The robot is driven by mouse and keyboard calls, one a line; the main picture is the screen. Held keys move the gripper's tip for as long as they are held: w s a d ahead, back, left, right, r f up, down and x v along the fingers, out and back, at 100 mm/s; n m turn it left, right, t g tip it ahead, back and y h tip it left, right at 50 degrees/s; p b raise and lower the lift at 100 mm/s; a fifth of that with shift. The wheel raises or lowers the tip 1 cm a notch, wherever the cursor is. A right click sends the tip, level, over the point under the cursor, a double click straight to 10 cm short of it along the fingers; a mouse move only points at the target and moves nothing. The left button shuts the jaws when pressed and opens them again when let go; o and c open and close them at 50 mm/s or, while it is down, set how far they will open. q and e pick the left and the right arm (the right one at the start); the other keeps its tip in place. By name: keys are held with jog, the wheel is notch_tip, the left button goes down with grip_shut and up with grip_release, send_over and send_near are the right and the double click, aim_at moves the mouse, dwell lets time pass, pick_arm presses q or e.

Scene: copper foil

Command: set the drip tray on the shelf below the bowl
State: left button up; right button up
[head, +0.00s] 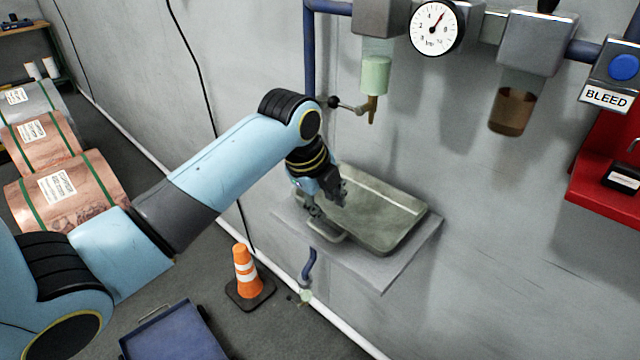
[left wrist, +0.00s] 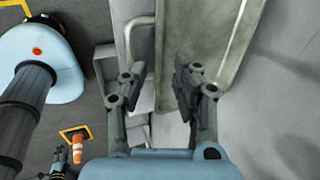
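The drip tray (head: 385,215), a shallow grey-green metal pan, rests on the grey wall shelf (head: 385,275). It also shows in the left wrist view (left wrist: 215,45), with a bar handle (left wrist: 138,22) on its side. The bowl (head: 375,75), clear with pale green liquid and a brass drain, hangs on the wall above the tray. My left gripper (head: 328,198) is at the tray's near left end. In the left wrist view its fingers (left wrist: 158,92) stand apart, with the tray's end between or just beyond them; contact cannot be told.
A second bowl (head: 512,108) with brown liquid hangs to the right, beside a gauge (head: 434,28). A red bracket (head: 604,165) juts from the wall at far right. A traffic cone (head: 245,265) and a blue bin (head: 172,332) stand on the floor, left of the shelf.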

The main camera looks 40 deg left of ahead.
pick_arm(q)
jog(key=v, duration=0.7)
jog(key=shift+f, duration=0.1)
